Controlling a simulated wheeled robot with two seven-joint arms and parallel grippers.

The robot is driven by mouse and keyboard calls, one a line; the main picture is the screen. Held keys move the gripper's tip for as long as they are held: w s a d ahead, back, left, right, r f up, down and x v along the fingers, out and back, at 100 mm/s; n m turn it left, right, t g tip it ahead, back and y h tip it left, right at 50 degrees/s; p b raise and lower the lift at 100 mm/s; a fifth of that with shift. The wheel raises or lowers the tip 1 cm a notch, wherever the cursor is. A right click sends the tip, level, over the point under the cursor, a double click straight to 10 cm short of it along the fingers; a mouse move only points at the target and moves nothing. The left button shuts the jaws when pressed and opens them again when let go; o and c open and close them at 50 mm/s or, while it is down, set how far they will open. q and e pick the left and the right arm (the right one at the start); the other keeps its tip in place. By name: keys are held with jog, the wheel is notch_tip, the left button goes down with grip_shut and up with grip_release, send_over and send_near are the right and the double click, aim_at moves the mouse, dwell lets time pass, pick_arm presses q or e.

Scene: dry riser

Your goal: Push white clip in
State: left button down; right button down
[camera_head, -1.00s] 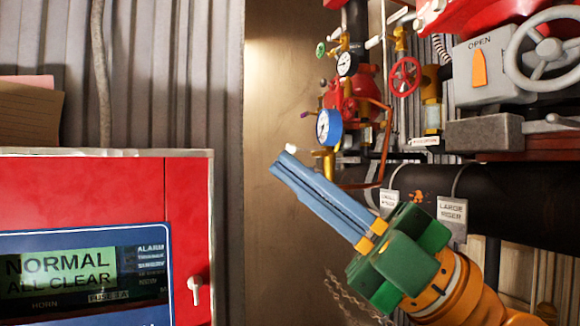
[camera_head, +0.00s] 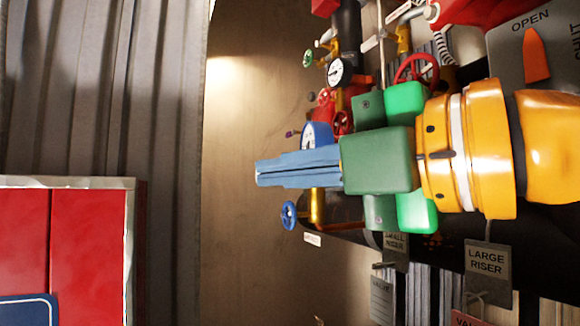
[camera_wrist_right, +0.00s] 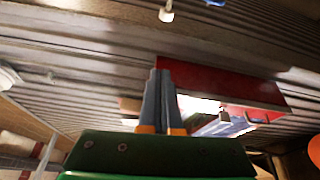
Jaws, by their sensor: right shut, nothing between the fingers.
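I cannot make out a white clip for certain in either view. My right gripper (camera_head: 259,173), with blue fingers and a green body, comes in from the right in the head view. Its fingers are shut together, empty, and point left across the bare tan wall. They also show in the wrist view (camera_wrist_right: 160,75), pointing toward the red cabinet (camera_wrist_right: 235,83). A small pale knob-like piece (camera_wrist_right: 166,13) hangs at the top of the wrist view; I cannot tell what it is. My left gripper is not in view.
The red cabinet (camera_head: 88,255) stands at the lower left, before a corrugated wall (camera_head: 95,80). Behind my right gripper are a blue gauge (camera_head: 318,133), a blue handwheel (camera_head: 289,213), a red handwheel (camera_head: 418,70) and a LARGE RISER tag (camera_head: 487,272). Open space lies between the fingertips and cabinet.

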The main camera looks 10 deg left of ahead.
jog(key=w+p+x, duration=0.1)
jog(key=p+x, duration=0.4)
jog(key=x, duration=0.5)
jog(key=w+d+p, duration=0.1)
jog(key=w+d, duration=0.2)
jog(key=d, duration=0.3)
jog(key=shift+w+d+p, duration=0.2)
jog(key=shift+w+p, duration=0.2)
jog(key=shift+r, duration=0.1)
